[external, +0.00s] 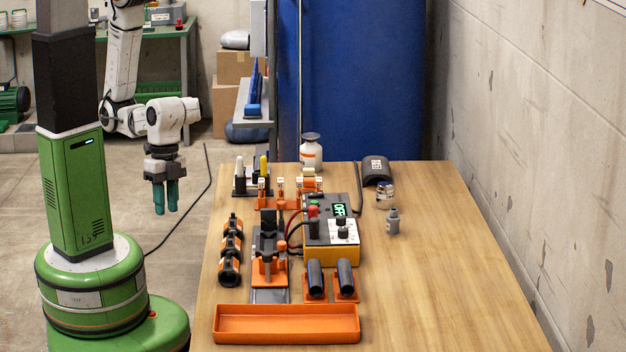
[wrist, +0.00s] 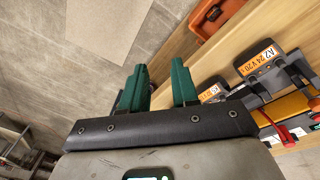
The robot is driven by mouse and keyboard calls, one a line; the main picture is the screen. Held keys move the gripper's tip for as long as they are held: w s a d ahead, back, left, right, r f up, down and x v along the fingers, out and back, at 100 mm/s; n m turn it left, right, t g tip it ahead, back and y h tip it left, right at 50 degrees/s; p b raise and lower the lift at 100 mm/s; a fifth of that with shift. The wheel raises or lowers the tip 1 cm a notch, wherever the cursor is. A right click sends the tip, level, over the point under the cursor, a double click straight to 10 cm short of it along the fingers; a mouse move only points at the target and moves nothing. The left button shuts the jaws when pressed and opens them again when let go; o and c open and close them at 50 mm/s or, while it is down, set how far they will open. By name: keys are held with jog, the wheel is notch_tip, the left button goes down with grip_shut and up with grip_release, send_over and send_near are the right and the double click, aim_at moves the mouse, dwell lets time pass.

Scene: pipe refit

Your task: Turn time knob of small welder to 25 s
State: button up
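The small welder (external: 320,246), a dark grey box with a yellow lower front, stands mid-table in the external view. Its green display (external: 340,209) seems to read OFF. Two dark knobs sit on its pale panel, an upper knob (external: 341,222) and a lower knob (external: 343,233). Which is the time knob, and its setting, are too small to read. My gripper (external: 166,203) hangs left of the table, well away from the welder, fingers pointing down. In the wrist view its green fingers (wrist: 160,85) are apart with nothing between them.
An orange tray (external: 287,338) lies at the table's front; it also shows in the wrist view (wrist: 203,15). Black-and-orange clamps (external: 230,250), a clamping fixture (external: 268,255) and two black pipe pieces (external: 331,280) crowd around the welder. The table's right side is mostly clear.

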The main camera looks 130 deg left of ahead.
jog(key=shift+o, duration=1.4)
jog(key=w+d+f+n+b, duration=0.1)
jog(key=w, duration=0.7)
jog(key=shift+w+d+h+b, duration=0.15)
jog(key=shift+d+h+b, duration=0.05)
jog(key=shift+h+b, duration=0.2)
jog(key=shift+o, duration=0.4)
jog(key=w+n+b, duration=0.1)
jog(key=w, duration=0.5)
jog(key=shift+w+a, duration=0.3)
jog(key=shift+w, duration=0.1)
notch_tip(320, 180, up, 8)
jog(key=n+g+y+b, duration=0.1)
jog(key=n+y+b, duration=0.1)
jog(key=n+b, duration=0.5)
send_over(343, 229)
notch_tip(343, 229, down, 11)
jog(key=shift+r, duration=0.2)
jog(key=shift+p, duration=0.3)
grip_shut()
